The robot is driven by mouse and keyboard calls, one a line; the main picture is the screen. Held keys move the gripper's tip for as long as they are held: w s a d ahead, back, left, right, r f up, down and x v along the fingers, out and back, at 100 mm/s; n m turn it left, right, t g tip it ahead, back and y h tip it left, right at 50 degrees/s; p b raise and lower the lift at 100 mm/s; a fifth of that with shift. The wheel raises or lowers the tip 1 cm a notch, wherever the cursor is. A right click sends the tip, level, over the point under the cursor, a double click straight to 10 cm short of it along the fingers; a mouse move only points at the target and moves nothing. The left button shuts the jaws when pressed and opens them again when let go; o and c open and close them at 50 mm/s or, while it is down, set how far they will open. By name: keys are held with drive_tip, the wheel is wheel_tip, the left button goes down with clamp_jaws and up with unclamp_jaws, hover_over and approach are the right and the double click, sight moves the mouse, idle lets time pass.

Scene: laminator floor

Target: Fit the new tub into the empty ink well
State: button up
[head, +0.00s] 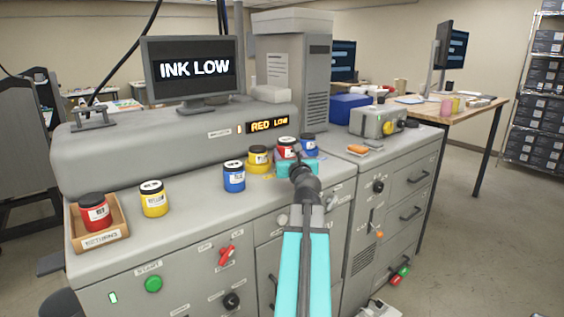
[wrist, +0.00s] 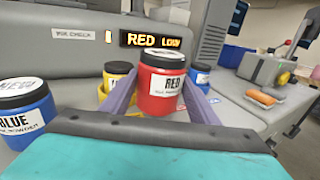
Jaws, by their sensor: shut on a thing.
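A red tub with a black lid (head: 287,149) is between my gripper's fingers; it also shows in the wrist view (wrist: 162,86), upright, its label reading RED. My gripper (head: 291,163) is shut on it, with one finger on each side in the wrist view (wrist: 160,97). The tub is between a yellow tub (head: 259,161) and a blue tub (head: 308,145) in the row below the RED LOW display (head: 268,126). The red ink well is hidden behind the tub and gripper, so I cannot tell whether the tub is above it or seated.
Another blue tub (head: 234,179) and a yellow tub (head: 154,201) stand on the counter to the left. A wooden RETURNS tray (head: 123,229) holds another red tub (head: 95,213). A monitor (head: 192,70) reads INK LOW. An orange-topped object (head: 357,150) lies to the right.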

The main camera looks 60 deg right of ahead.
drive_tip(key=shift+w+d, duration=0.1)
drive_tip(key=shift+s+d+f+x, duration=0.25)
drive_tip(key=shift+x, duration=2.2)
drive_tip(key=shift+s+d+f+x, duration=0.25)
drive_tip(key=shift+x, duration=2.2)
drive_tip(key=shift+s+d+f+x, duration=0.25)
drive_tip(key=shift+x, duration=2.2)
drive_tip(key=shift+w+d, duration=0.35)
drive_tip(key=shift+d, duration=0.1)
drive_tip(key=shift+s+a+f, duration=0.1)
drive_tip(key=shift+a+f, duration=0.05)
drive_tip(key=shift+f, duration=1.65)
drive_tip(key=shift+f+b, duration=0.3)
drive_tip(key=o, duration=1.3)
drive_tip(key=shift+r, duration=0.1)
